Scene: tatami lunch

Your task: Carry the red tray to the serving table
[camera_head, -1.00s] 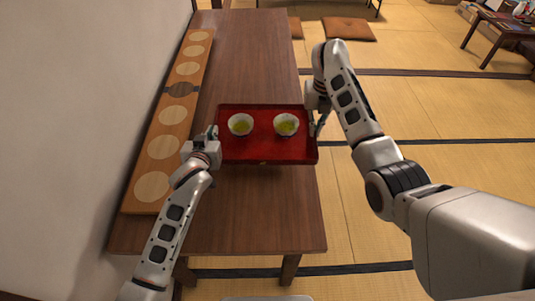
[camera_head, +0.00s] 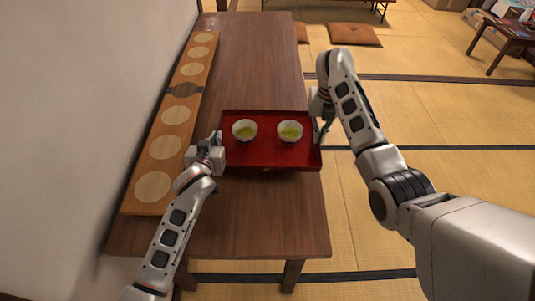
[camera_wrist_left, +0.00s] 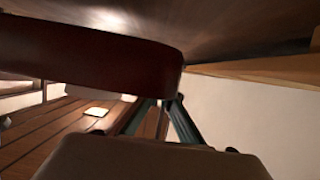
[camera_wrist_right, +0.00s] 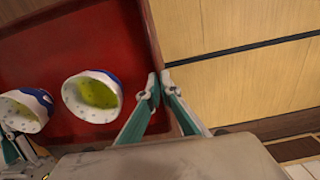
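The red tray (camera_head: 268,159) is at the right side of the dark wooden table (camera_head: 262,215), its right end at about the table's edge. I cannot tell whether it rests on the wood or is just above it. Two white cups (camera_head: 244,130) (camera_head: 290,132) with green tea stand upright on it. My left gripper (camera_head: 219,150) is at the tray's left edge; in the left wrist view its fingers (camera_wrist_left: 165,101) close on the dark red rim. My right gripper (camera_head: 319,136) is at the right edge; in the right wrist view its fingers (camera_wrist_right: 161,84) pinch the rim.
A long wooden board with pale discs (camera_head: 168,145) lies along the wall side of the table. Tatami floor (camera_head: 400,125) is open to the right. A cushion (camera_head: 354,35) lies behind, and a low table (camera_head: 508,38) stands at the far right.

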